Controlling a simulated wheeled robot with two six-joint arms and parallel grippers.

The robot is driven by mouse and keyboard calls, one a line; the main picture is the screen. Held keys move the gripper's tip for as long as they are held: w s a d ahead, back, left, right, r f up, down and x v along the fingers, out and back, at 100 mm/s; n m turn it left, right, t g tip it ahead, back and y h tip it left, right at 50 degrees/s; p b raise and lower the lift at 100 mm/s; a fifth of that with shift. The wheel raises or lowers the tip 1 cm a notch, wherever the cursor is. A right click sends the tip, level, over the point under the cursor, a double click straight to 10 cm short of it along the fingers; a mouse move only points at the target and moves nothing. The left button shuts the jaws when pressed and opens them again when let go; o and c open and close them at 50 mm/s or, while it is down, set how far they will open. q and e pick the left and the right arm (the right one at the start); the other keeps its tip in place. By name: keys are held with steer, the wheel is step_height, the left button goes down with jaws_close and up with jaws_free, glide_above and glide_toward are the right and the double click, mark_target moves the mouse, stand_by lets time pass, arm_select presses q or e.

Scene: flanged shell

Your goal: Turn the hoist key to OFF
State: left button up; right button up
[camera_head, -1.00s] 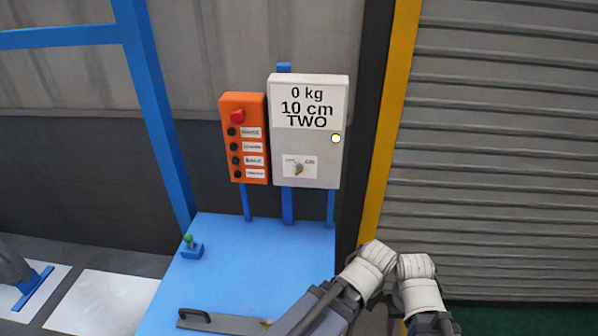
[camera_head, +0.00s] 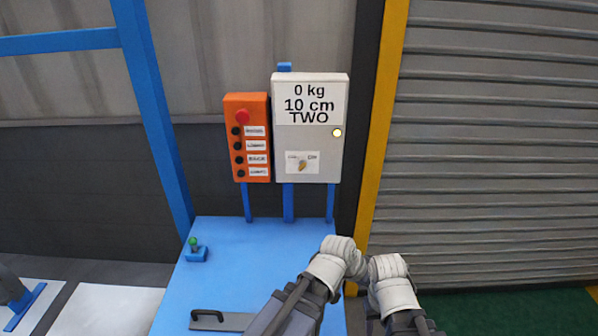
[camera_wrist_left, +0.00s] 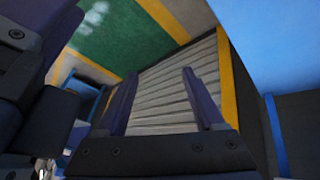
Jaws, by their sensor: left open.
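The small yellowish key (camera_head: 302,165) sits in a white-labelled switch low on the grey control box (camera_head: 311,150). The label's words are too small to read, so I cannot tell which position the key points to. The box's display reads 0 kg, 10 cm, TWO, with a lit round lamp (camera_head: 337,132) at its right. My left gripper (camera_wrist_left: 160,75) is open and empty in the left wrist view, its fingers apart with shutter slats behind them. Neither gripper shows in the head view; only pale joints and dark links of my arm show at lower right, below the box.
An orange button box (camera_head: 247,140) with a red knob (camera_head: 243,117) stands left of the grey box. The blue table (camera_head: 250,265) below carries a green-topped joystick (camera_head: 194,247) and a dark handle (camera_head: 207,317). A yellow post (camera_head: 385,130) and roller shutter (camera_head: 490,150) stand right.

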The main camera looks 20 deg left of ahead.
mark_target(302, 169)
arm_select(q)
steer(key=w+a+r+n+t+h+b, duration=0.1)
steer(key=w+a+r+n+t, duration=0.1)
steer(key=w+r+t, duration=0.4)
steer(key=w+a+r+n+t+h+b, duration=0.1)
steer(key=w+a+r+n+t, duration=0.2)
steer(key=w+r, duration=0.45)
steer(key=w+a+r+n+t+y+b, duration=0.1)
steer(key=w+a+n+t+y, duration=0.1)
steer(key=a+n+y, duration=0.55)
steer(key=w+a+r+n+t+y+b, duration=0.1)
steer(key=w+a+n+t+y, duration=0.2)
steer(key=a, duration=0.8)
steer(key=shift+n+g+y, duration=0.3)
steer(key=shift+n+y, duration=0.15)
steer(key=shift+y, duration=0.1)
steer(key=shift+x, duration=3.8)
steer(key=shift+a+f, duration=0.1)
steer(key=shift+f, duration=0.05)
steer(key=shift+s, duration=0.1)
jaws_close()
